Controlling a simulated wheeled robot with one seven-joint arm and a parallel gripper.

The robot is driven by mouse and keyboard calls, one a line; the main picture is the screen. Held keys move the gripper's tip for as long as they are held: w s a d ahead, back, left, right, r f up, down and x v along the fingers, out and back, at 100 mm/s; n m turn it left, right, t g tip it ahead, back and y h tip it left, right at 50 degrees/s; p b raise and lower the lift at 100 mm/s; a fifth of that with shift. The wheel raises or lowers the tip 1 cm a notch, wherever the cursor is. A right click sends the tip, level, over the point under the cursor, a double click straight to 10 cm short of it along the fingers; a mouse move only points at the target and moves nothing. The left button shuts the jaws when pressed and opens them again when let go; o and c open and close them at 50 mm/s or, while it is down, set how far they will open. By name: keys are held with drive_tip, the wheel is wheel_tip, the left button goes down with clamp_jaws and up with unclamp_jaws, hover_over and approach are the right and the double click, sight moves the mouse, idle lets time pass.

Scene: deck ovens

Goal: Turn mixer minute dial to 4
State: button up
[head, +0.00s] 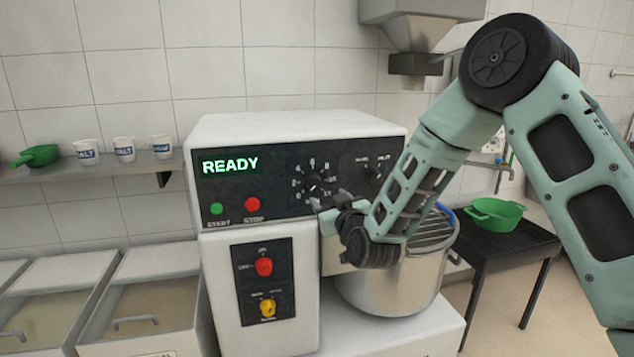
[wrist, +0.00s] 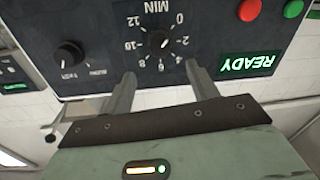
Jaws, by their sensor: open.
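The mixer minute dial (head: 315,181) is a small dark knob with numbers around it, on the mixer's black panel. In the wrist view the dial (wrist: 159,41) sits upside down under the word MIN, with 0, 2, 4, 6, 8, 10 and 12 around it. I cannot tell which number its pointer faces. My gripper (wrist: 160,74) is open and empty. Its two fingers point at the panel just below the dial, one to each side, not around the knob. In the head view my gripper (head: 326,204) is close to the dial's lower right.
A second knob (wrist: 69,54) is beside the dial. The green start button (head: 216,209), red stop button (head: 252,204) and READY display (head: 230,165) share the panel. Red (head: 264,267) and yellow (head: 267,308) switches are lower. The steel bowl (head: 388,293) is below my arm.

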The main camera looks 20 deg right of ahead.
sight(316, 185)
drive_tip(key=w, duration=0.3)
drive_tip(key=w+p, duration=0.1)
drive_tip(key=w, duration=0.2)
drive_tip(key=w+p, duration=0.1)
drive_tip(key=w, duration=0.2)
drive_tip(key=shift+w+a, duration=0.25)
drive_tip(key=shift+a, duration=0.1)
drive_tip(key=c, duration=1)
